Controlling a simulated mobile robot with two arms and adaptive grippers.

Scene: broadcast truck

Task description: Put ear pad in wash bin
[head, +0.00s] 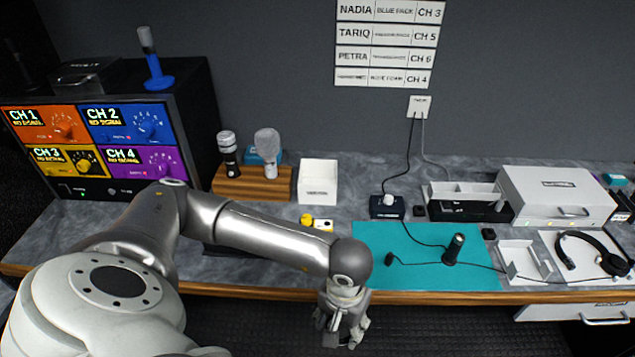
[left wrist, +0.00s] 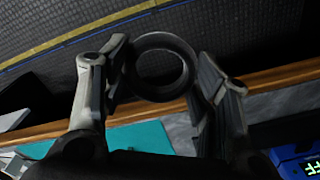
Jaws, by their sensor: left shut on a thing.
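The ear pad (left wrist: 160,96) is a dark ring held between the two fingers of my left gripper (left wrist: 160,72) in the left wrist view. In the head view my left gripper (head: 341,328) hangs just in front of the desk's front edge, over the dark floor. The ear pad cannot be made out there. A white open-topped box (head: 318,190) stands on the desk behind my left arm; it may be the wash bin, but no label on it can be read. My right gripper is not in view.
The teal mat (head: 430,278) carries a black cylindrical device (head: 454,249) and cables. A headset (head: 590,252) lies on a white tray at right, beside a white case (head: 556,198). A wooden stand (head: 235,184) holds microphones.

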